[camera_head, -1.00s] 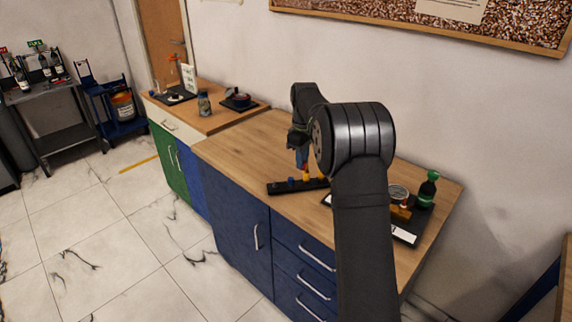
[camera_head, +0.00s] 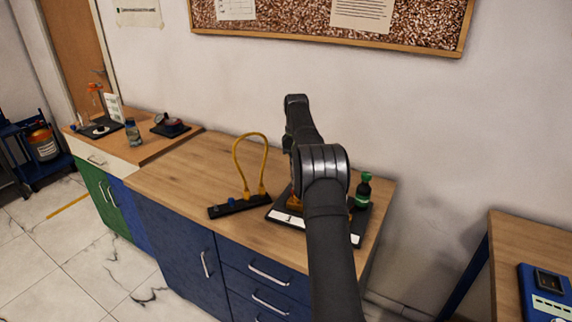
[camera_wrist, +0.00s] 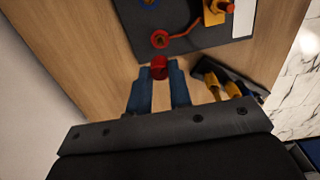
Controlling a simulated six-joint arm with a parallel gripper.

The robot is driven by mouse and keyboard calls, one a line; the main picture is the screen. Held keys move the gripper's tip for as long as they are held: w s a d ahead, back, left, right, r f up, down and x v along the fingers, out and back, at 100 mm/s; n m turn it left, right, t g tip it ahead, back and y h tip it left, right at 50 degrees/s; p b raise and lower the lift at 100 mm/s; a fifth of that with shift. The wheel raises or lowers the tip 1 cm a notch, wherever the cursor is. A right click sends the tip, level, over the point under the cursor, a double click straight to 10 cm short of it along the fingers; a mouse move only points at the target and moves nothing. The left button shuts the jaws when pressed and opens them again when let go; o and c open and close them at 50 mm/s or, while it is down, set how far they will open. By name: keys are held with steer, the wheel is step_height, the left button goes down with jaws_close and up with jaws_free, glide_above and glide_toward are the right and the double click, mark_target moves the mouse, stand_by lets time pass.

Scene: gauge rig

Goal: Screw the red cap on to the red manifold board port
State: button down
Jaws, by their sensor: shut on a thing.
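In the wrist view my gripper (camera_wrist: 159,76) has its two blue fingers shut on a small red cap (camera_wrist: 159,67), held at the fingertips. The dark board (camera_wrist: 200,38) lies just ahead of the fingertips. A red ring-shaped port (camera_wrist: 160,39) is on its near part, a short way beyond the cap and apart from it in the picture. A red line runs from it towards a brass fitting (camera_wrist: 213,13). In the head view the board (camera_head: 350,239) shows beside my arm; my gripper and the cap are hidden there behind my arm.
A black bar (camera_head: 228,208) with a looped yellow hose (camera_head: 236,152) stands left of the board; its yellow ends (camera_wrist: 213,84) are close right of my gripper. The wooden top is clear at the left.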

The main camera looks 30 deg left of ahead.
steer(key=shift+f, duration=2.65)
steer(key=shift+f, duration=0.15)
steer(key=shift+f, duration=1.05)
steer(key=shift+f, duration=0.15)
stand_by(0.3)
steer(key=m, duration=0.5)
steer(key=shift+f, duration=0.1)
